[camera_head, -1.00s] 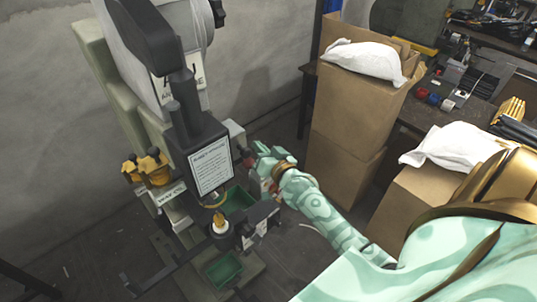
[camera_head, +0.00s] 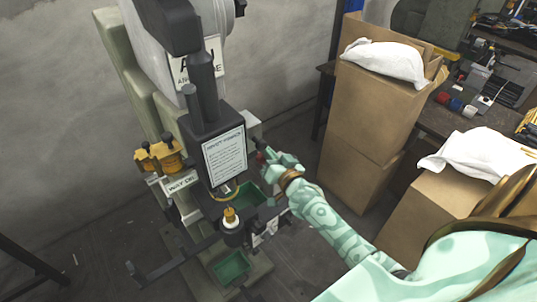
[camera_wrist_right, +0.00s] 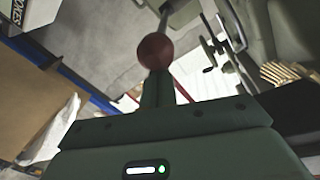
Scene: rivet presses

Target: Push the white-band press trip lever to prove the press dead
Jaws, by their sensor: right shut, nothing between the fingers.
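The dark press (camera_head: 212,130) stands against the wall with a printed notice on its front. A lever with a red ball knob shows in the right wrist view (camera_wrist_right: 155,50), its metal rod running up beyond the knob. My right gripper (camera_head: 270,157) is at the right side of the press, beside a small grey box (camera_head: 252,126). In the right wrist view its shut fingers (camera_wrist_right: 157,88) are just below the ball, in line with it. I cannot tell whether they touch it. My left gripper is not in view.
Yellow oil cups (camera_head: 162,157) sit on the press's left side. Green trays (camera_head: 230,266) are low at its front. Stacked cardboard boxes (camera_head: 370,110) with white bags stand to the right of my right arm, by a cluttered bench (camera_head: 455,120).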

